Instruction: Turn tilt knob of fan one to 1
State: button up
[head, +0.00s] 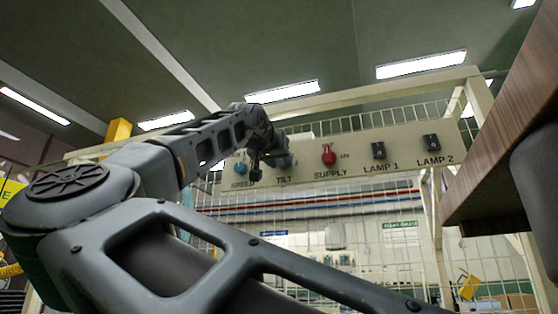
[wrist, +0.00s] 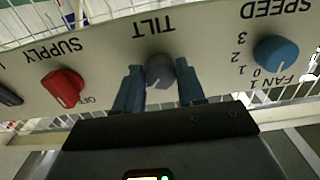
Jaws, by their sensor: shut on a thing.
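The grey tilt knob (wrist: 160,70) sits on the cream panel (wrist: 110,60) under the label TILT, which reads upside down in the wrist view. My gripper (wrist: 160,84) has its two blue fingers on either side of the knob and is shut on it. The knob's pointer and most of its scale marks are hidden or too small to read. In the head view my gripper (head: 278,160) is at the panel above the word TILT, and my arm hides the knob there.
The blue speed knob (wrist: 276,54), marked FAN 1 and 0 to 3, is beside the tilt knob. The red supply knob (wrist: 63,87) is on the other side. Switches for lamp 1 (head: 378,151) and lamp 2 (head: 430,142) are farther right. A wooden surface (head: 510,130) juts in at the right.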

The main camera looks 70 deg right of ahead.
jog(key=shift+n, duration=0.3)
jog(key=n+p, duration=0.1)
jog(key=n, duration=0.3)
jog(key=shift+n, duration=2.2)
jog(key=o, duration=1.1)
jog(key=shift+c, duration=0.2)
jog(key=a+b, duration=0.1)
jog(key=a, duration=0.7)
jog(key=shift+s+b, duration=0.3)
